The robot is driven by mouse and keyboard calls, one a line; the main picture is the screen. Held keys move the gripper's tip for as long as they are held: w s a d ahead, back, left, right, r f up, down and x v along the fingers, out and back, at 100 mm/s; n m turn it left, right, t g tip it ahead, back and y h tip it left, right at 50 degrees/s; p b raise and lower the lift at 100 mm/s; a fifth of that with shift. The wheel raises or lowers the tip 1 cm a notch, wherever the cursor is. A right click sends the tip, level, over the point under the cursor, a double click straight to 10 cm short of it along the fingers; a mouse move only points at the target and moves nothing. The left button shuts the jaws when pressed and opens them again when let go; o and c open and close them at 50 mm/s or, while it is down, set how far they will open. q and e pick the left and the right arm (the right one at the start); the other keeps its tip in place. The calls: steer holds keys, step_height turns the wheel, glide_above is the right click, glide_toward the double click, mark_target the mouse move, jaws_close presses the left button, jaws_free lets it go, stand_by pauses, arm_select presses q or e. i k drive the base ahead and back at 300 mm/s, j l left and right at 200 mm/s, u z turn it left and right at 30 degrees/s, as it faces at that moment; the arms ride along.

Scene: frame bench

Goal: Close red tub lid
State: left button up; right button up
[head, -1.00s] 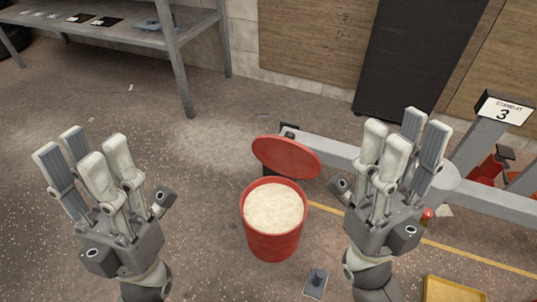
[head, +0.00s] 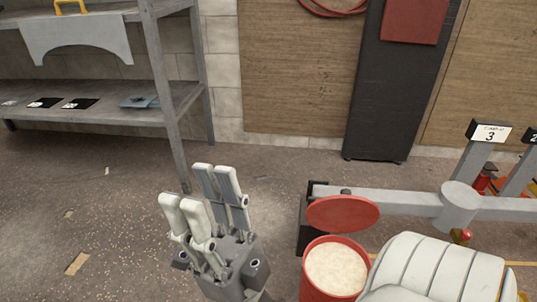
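The red tub (head: 313,291) stands on the floor at the lower middle right, filled with a pale, grainy material, and its bottom is cut off by the frame. Its round red lid (head: 342,213) is open, tilted up at the tub's far rim.
A white ribbed part of my own body covers the lower right, beside the tub. A grey metal beam (head: 405,203) runs behind the lid to the right. A grey shelf (head: 100,115) stands at the back left.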

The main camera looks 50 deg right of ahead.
mark_target(345, 213)
steer(key=i+j+z, duration=0.2)
steer(key=i, duration=0.4)
steer(key=i+j+z, duration=0.2)
steer(key=i+j, duration=0.3)
steer(key=i+z, duration=0.2)
steer(key=z, duration=0.25)
steer(key=i+z, duration=0.2)
steer(key=z, duration=0.2)
steer(key=i+z, duration=0.25)
steer(key=z, duration=0.2)
steer(key=i+j+z, duration=0.15)
steer(key=z, duration=0.3)
steer(key=i+z, duration=0.15)
steer(key=z, duration=0.3)
steer(key=i+z, duration=0.15)
steer(key=z, duration=0.3)
steer(key=i+j+z, duration=0.15)
steer(key=z, duration=0.25)
steer(key=i+j+z, duration=0.1)
steer(key=z, duration=0.35)
steer(key=i+j+z, duration=0.25)
steer(key=z, duration=0.2)
steer(key=i+j+z, duration=0.25)
steer(key=z, duration=0.15)
steer(key=j, duration=0.1)
